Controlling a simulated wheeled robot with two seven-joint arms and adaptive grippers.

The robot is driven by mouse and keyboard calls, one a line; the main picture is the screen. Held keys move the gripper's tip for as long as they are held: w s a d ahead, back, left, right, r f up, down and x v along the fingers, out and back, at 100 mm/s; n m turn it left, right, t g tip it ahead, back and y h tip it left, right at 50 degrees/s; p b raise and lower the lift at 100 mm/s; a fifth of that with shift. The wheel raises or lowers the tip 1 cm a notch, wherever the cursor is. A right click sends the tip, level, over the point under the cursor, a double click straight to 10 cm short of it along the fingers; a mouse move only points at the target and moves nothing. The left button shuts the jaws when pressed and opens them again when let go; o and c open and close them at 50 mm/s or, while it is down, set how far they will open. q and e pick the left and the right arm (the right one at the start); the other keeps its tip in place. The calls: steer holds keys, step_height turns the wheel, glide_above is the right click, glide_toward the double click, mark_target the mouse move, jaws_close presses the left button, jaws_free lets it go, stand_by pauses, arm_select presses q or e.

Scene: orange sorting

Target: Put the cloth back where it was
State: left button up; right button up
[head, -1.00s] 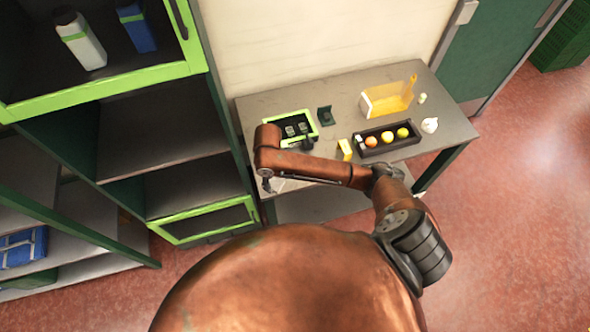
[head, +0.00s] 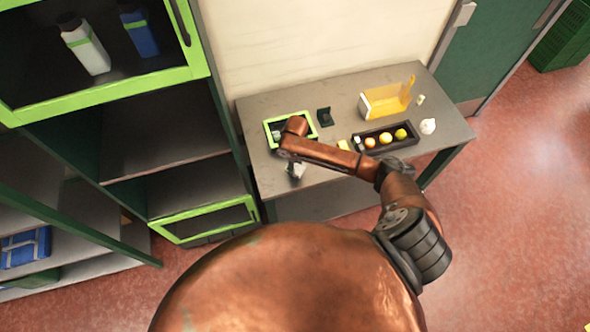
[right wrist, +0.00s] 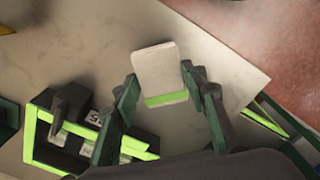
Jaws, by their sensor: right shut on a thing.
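A white cloth (right wrist: 159,72) with a bright green stripe at one end shows in the right wrist view. My right gripper (right wrist: 160,80) has its two dark green fingers on either side of the cloth and is shut on it. In the head view the right gripper (head: 295,172) is over the front left part of the grey table (head: 345,95), mostly hidden under my copper arm. Whether the cloth touches the tabletop is hard to tell. My left gripper is not in view.
A green-rimmed tray (head: 268,124) with dark contents lies just behind the gripper. A small dark stand (head: 324,117), a black tray (head: 412,138) of fruit, a yellow holder (head: 380,104) and a small white object (head: 428,126) stand further right. Green-edged shelves (head: 160,130) rise on the left.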

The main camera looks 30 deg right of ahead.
steer(key=shift+s+f, duration=0.1)
steer(key=shift+f, duration=1.35)
steer(key=o, duration=1)
steer(key=shift+r, duration=0.1)
step_height(320, 180, up, 12)
steer(key=shift+f+b, duration=0.1)
steer(key=shift+b, duration=0.25)
